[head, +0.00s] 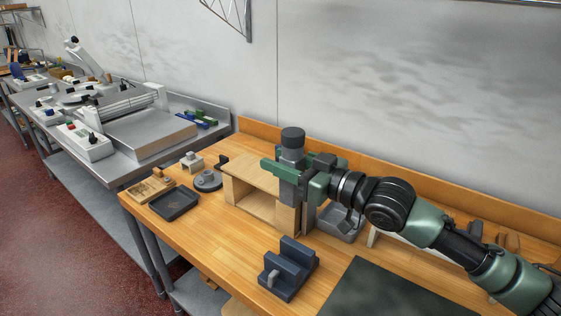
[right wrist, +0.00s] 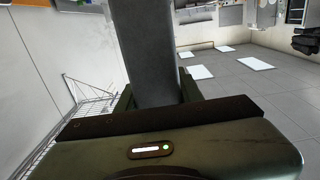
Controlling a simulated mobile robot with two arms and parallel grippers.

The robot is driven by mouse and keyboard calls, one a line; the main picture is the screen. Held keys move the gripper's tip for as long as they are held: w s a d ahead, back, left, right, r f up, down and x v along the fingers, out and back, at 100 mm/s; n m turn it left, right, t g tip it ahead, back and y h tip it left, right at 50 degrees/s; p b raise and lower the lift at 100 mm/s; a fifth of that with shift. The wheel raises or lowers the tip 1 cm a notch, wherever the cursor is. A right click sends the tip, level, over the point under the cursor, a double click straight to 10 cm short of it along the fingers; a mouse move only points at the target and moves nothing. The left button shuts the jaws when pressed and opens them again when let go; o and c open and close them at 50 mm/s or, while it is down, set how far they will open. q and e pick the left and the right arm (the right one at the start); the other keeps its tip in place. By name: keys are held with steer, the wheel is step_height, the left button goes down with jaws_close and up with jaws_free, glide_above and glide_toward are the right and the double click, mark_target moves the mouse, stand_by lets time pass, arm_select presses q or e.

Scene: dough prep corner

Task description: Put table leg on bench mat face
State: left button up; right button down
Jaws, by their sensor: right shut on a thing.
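My right gripper (head: 291,174) is shut on a grey upright piece with a dark round top, which I take to be the table leg (head: 292,142). It stands upright in the head view, in front of and partly over the wooden box; whether its lower end touches anything is hidden. In the right wrist view the held leg (right wrist: 150,50) shows as a long grey bar between the fingers. The bench mat (head: 395,290) is a flat dark green sheet at the bench's front right. It looks bare and lies apart from the leg. My left gripper is out of view.
A pale wooden box (head: 237,190) stands beside the gripper. A dark blue slotted block (head: 288,270) sits between it and the mat. A grey tray (head: 340,226) is partly behind my arm. A black tray (head: 174,204) and small fixtures sit left.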

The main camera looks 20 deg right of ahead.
step_height(320, 180, up, 3)
steer(key=shift+f+p, duration=0.15)
steer(key=shift+p, duration=0.7)
